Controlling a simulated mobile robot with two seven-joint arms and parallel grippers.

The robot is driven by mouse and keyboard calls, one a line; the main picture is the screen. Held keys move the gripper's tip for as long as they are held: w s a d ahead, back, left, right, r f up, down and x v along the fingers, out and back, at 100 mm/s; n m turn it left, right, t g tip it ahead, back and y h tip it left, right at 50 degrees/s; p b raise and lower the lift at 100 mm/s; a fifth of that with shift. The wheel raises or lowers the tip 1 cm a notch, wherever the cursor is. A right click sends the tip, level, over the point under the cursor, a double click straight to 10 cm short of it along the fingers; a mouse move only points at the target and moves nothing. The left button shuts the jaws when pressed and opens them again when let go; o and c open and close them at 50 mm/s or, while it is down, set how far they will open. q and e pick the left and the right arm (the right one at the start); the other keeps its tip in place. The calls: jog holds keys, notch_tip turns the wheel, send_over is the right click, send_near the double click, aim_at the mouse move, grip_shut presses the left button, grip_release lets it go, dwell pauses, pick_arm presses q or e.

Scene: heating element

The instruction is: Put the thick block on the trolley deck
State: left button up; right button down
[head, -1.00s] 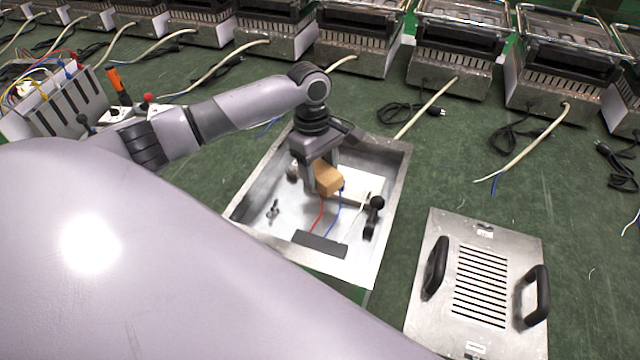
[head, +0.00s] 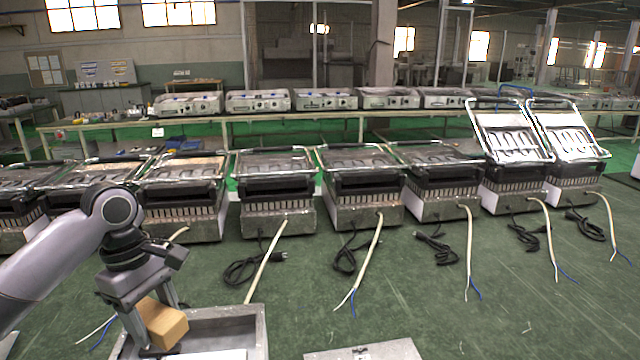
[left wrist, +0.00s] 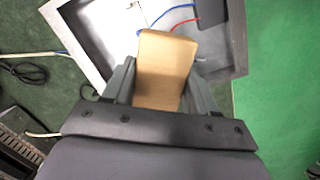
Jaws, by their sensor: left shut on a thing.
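The thick block (head: 162,324) is a tan, wood-coloured block. My left gripper (head: 150,318) is shut on it, over the near left part of the open metal housing (head: 262,330). In the left wrist view the block (left wrist: 164,68) sits between the two dark fingers (left wrist: 158,88), with the housing (left wrist: 82,40) below it. I cannot tell how high the block is above the housing floor. No trolley deck can be made out in these views. My right gripper is not in view.
A metal plate (head: 370,351) lies at the bottom edge, right of the housing. A row of grill units (head: 274,185) with loose cables (head: 369,262) stands across the green surface (head: 430,290). A long bench with more units (head: 325,99) is behind.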

pick_arm(q)
jog(key=s+d+f+m, duration=0.2)
jog(key=s+d+m, duration=0.1)
jog(key=m, duration=0.4)
jog(key=s+d+f+m+g+y, duration=0.1)
jog(key=s+d+m, duration=0.2)
jog(key=m, duration=0.4)
jog(key=shift+d+f+y, duration=0.3)
jog(key=shift+d+f, duration=0.05)
jog(key=shift+d, duration=0.55)
jog(key=shift+w+a, duration=0.15)
